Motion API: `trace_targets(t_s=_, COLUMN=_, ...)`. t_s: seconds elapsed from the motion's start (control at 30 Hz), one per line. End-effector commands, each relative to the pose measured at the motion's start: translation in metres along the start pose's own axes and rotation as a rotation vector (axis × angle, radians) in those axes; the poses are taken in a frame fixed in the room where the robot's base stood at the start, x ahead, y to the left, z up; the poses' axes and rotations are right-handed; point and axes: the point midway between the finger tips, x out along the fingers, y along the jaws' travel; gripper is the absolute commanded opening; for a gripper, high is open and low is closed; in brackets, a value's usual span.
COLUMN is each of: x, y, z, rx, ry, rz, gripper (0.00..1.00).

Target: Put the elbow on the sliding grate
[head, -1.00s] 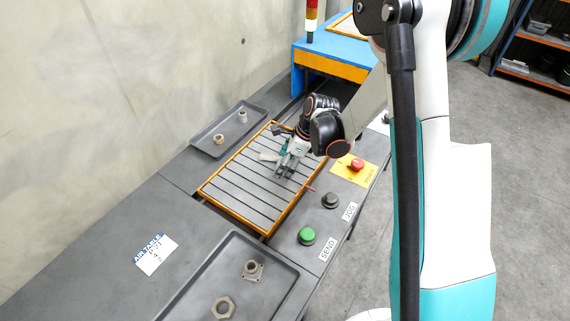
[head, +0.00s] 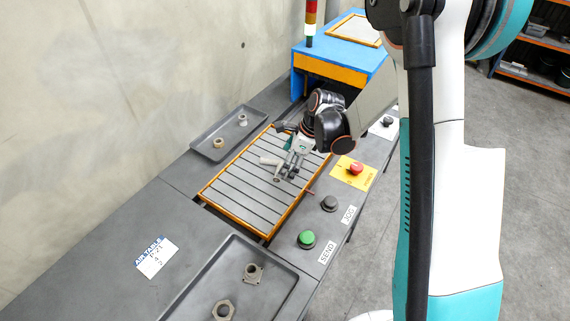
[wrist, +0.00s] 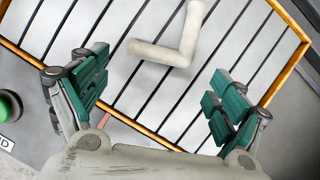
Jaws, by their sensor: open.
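The elbow (wrist: 180,50), a pale beige L-shaped pipe piece, lies on the slats of the sliding grate (wrist: 95,30), which has an orange frame. In the wrist view it sits ahead of my gripper (wrist: 160,95), apart from both green-padded fingers. My gripper is open, with nothing between its pads. In the head view my gripper (head: 287,169) is low over the far half of the grate (head: 240,189), beside the elbow (head: 270,161). The fingers and wrist partly crowd the view of the elbow there.
A nearer tray (head: 190,297) holds a flanged fitting (head: 253,273) and a hex nut (head: 223,309). Green (head: 306,239), black (head: 329,203) and red (head: 356,167) buttons line the right edge. A blue housing (head: 345,60) stands behind.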

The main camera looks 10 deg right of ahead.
Motion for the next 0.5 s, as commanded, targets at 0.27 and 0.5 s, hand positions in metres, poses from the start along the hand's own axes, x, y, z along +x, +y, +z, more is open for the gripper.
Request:
trace_targets(t_s=0.27, x=-0.061, y=0.000, z=0.001, rx=0.001, ry=0.000, rz=0.000, gripper=0.89)
trace_targets(t_s=0.5, x=-0.087, y=0.000, z=0.000, rx=0.001, ry=0.000, rz=0.000, gripper=0.89)
